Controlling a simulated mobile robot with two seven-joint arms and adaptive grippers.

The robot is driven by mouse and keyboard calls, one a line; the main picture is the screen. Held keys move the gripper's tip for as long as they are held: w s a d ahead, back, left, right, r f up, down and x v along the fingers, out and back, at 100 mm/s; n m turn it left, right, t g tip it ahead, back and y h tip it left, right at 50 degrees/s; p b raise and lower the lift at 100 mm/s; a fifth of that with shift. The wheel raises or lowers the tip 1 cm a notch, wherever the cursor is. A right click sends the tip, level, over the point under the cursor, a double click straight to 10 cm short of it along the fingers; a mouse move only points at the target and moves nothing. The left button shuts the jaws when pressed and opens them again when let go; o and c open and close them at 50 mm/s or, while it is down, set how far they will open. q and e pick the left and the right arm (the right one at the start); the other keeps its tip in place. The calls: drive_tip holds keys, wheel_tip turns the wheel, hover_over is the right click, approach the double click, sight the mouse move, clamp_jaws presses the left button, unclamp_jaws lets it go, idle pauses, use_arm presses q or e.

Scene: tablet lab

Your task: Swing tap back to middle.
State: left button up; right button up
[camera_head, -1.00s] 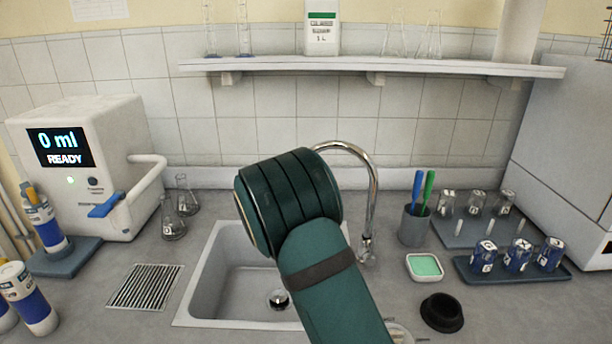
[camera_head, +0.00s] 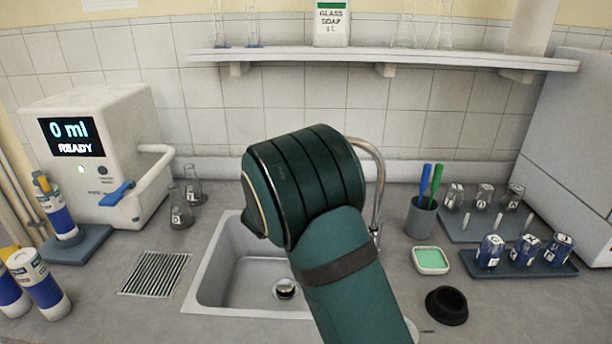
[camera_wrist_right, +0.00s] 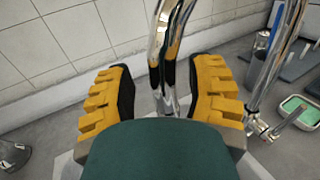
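The chrome tap (camera_head: 379,185) stands behind the right side of the sink (camera_head: 207,275); my green right arm hides most of its arched spout in the head view. In the right wrist view, the tap's upright pipe (camera_wrist_right: 274,75) is at the right, with a small side lever (camera_wrist_right: 292,116) low on it. My right gripper (camera_wrist_right: 163,98) has its yellow fingers apart, one on each side of the spout's shiny tube (camera_wrist_right: 168,60). I cannot tell whether either finger touches it. My left gripper is not in view.
A white dispenser (camera_head: 100,130) stands at the left. A shelf (camera_head: 385,58) runs above.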

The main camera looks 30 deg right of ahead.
drive_tip(key=v, duration=1.2)
